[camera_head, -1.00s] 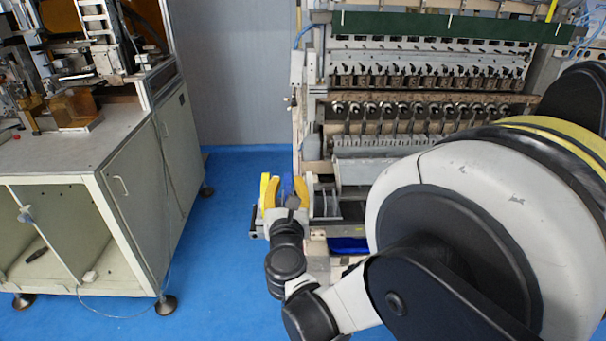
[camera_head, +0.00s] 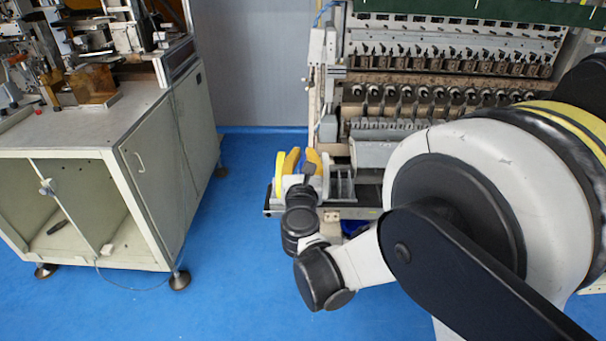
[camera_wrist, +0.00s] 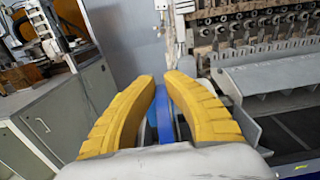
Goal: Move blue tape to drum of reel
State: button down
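My gripper (camera_head: 303,160) has yellow fingers and shows near the centre of the head view, in front of the machine's lower left corner. In the wrist view (camera_wrist: 160,82) its two ribbed fingers close in towards each other at the tips. The blue tape (camera_wrist: 164,115) shows edge-on as a narrow blue band between them, and it appears gripped near the fingertips. In the head view only a small bit of blue (camera_head: 304,157) shows between the fingers. I cannot make out a reel or its drum in either view.
A coil winding machine (camera_head: 440,75) with rows of spindles stands behind and right of my gripper. A pale cabinet (camera_head: 80,145) with equipment on top stands at the left. Clear blue floor (camera_head: 235,250) lies between them. My large arm links cover the right side.

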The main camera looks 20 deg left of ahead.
jog(key=shift+r, duration=0.1)
dwell(0.4)
jog(key=shift+r+p, duration=2.85)
jog(key=shift+r, duration=1.3)
jog(key=shift+r, duration=0.1)
